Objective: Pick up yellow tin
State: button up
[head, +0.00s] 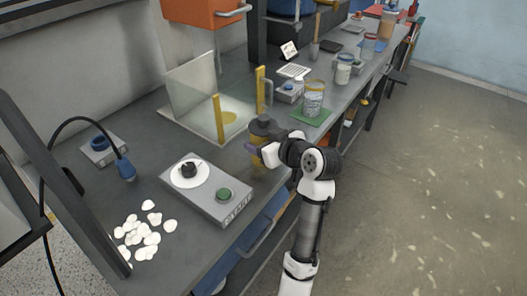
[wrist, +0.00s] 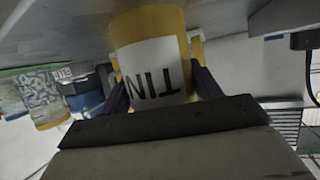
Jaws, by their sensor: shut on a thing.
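The yellow tin (head: 257,157) is near the front edge of the grey counter, with a dark lid-like top. In the wrist view the yellow tin (wrist: 180,22) shows upside down, with a white label reading "TIN". My gripper (head: 256,150) reaches it from the right in the head view, partly hiding it. In the wrist view its dark purple fingers stand on both sides of the tin, shut on it. The tin looks upright; I cannot tell whether its base touches the counter.
A grey device (head: 207,190) with a white dial plate and green button stands left of the tin. White shell-like pieces (head: 140,235) lie farther left. A glass-walled station (head: 192,88) with yellow posts stands behind. A patterned jar (head: 313,98) stands on a green mat to the right.

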jog(key=c, duration=0.7)
jog(key=shift+r, duration=0.1)
jog(key=shift+c, duration=0.6)
